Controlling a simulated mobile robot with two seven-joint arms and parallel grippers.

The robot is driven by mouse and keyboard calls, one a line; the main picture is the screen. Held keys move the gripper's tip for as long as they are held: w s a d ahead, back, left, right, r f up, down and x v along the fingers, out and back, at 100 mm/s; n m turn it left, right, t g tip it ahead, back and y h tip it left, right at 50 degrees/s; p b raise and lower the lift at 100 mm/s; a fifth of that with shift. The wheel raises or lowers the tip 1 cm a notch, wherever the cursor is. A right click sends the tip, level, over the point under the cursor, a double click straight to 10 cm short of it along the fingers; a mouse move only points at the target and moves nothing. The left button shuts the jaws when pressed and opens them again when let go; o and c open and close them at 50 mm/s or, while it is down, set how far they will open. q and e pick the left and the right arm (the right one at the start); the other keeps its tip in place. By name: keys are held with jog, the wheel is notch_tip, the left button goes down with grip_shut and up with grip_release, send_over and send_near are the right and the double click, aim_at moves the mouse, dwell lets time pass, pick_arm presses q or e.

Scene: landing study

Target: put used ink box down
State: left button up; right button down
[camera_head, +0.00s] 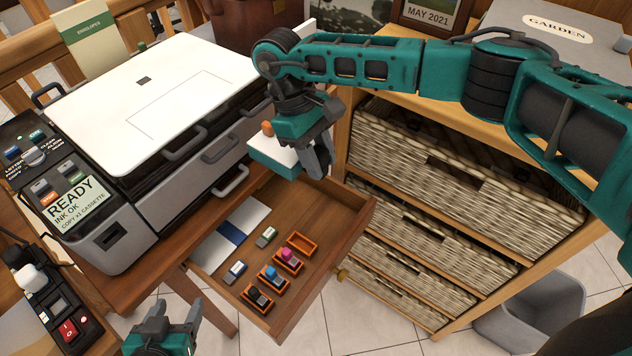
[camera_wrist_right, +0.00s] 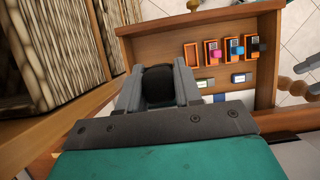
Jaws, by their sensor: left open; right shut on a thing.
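My right gripper (camera_head: 318,165) is above the back right part of the open drawer (camera_head: 328,222), beside the printer. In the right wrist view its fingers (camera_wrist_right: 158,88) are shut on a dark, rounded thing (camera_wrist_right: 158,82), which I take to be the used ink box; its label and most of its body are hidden. In the head view the held thing is hard to make out. My left gripper (camera_head: 174,318) is open and empty at the bottom edge, in front of the printer table.
The drawer holds orange trays with black (camera_head: 258,297), blue (camera_head: 273,277) and pink (camera_head: 289,258) cartridges, an empty orange tray (camera_head: 302,243) and two loose boxes (camera_head: 235,272) (camera_head: 266,237). The printer (camera_head: 150,100) stands left, wicker drawers (camera_head: 450,180) right. A grey bin (camera_head: 540,305) stands lower right.

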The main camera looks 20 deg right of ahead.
pick_arm(q)
jog(key=shift+w, duration=0.35)
pick_arm(e)
notch_tip(320, 180, down, 7)
jog(key=shift+f, duration=0.2)
jog(key=shift+f+b, duration=0.3)
jog(key=shift+b, duration=0.25)
pick_arm(q)
jog(key=shift+s+d+f, duration=0.1)
jog(key=shift+d+f, duration=0.1)
jog(key=shift+f, duration=0.05)
pick_arm(e)
jog(key=c, duration=0.8)
grip_release()
jog(key=shift+r, duration=0.1)
pick_arm(q)
jog(key=shift+r, duration=0.15)
pick_arm(e)
jog(key=shift+o, duration=0.2)
